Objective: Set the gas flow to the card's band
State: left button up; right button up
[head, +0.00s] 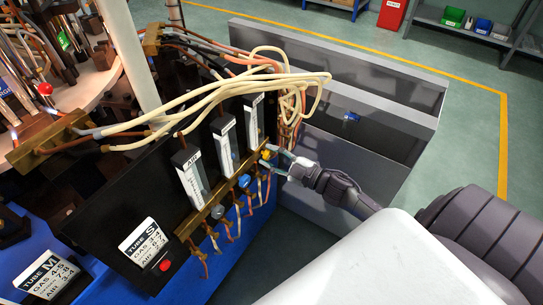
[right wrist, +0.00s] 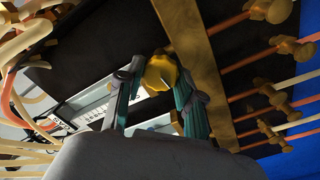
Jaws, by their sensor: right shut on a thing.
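A black panel (head: 110,210) carries three clear flow tubes with white labels: one marked AIR (head: 192,182), a middle one (head: 226,145) and a far one (head: 254,122). Their floats are too small to read. Knobs sit along the brass bar below: a grey one (head: 217,211), a blue one (head: 244,181) and a yellow one (head: 266,155). My right gripper (head: 276,160) is shut on the yellow knob, which also shows between its fingers in the right wrist view (right wrist: 160,73). The TUBE S card (head: 143,245) has GAS and AIR lines; the TUBE M card (head: 45,277) lies left of it. My left gripper is out of view.
Cream and orange hoses (head: 240,75) loop over the panel top. Short hoses hang below the brass bar (head: 182,232). A red button (head: 165,265) is low on the panel. A grey metal bench (head: 385,90) stands behind; green floor is open to the right.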

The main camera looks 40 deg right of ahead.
dwell(0.3)
jog(key=o, duration=1.1)
jog(key=v, duration=1.2)
